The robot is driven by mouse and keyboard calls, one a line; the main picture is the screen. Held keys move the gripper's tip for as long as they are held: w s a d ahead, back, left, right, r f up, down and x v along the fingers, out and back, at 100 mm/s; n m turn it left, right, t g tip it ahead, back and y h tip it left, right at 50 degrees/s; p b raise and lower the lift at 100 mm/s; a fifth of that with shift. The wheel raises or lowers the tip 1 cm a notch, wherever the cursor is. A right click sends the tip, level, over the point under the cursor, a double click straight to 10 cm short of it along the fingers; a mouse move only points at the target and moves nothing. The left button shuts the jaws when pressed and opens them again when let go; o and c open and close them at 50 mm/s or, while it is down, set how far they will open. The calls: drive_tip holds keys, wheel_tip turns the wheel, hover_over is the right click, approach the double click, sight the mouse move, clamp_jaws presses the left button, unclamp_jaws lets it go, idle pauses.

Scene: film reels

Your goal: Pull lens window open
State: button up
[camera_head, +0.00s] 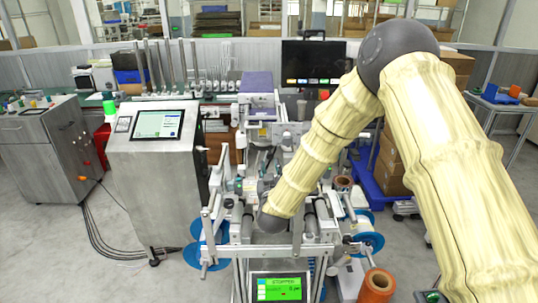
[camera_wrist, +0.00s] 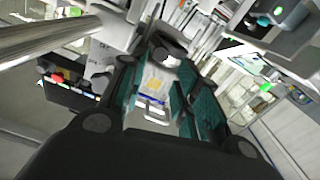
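I cannot pick out the lens window for sure in either view. In the wrist view, a small pale panel (camera_wrist: 156,84) with yellow and blue marks shows between my gripper's fingers, with a silver handle-like bar (camera_wrist: 154,112) just below it. My gripper (camera_wrist: 153,75) has its two dark, teal-padded fingers apart, with a gap between them, and I see nothing held. Whether a finger touches the panel is unclear. In the head view my arm reaches down into the film-reel machine (camera_head: 232,252), and its end and the machine's middle hide the gripper's fingers.
A metal cabinet with a screen (camera_head: 158,124) stands left of the machine. Blue reels (camera_head: 205,257) flank the machine's frame, and an orange roll (camera_head: 377,286) stands at front right. A small green screen (camera_head: 279,288) is at the front. A silver bar (camera_wrist: 45,38) crosses the wrist view's upper left.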

sight(270, 157)
drive_tip(key=w+p, duration=0.3)
drive_tip(key=w, duration=0.5)
drive_tip(key=shift+w, duration=0.4)
clamp_jaws()
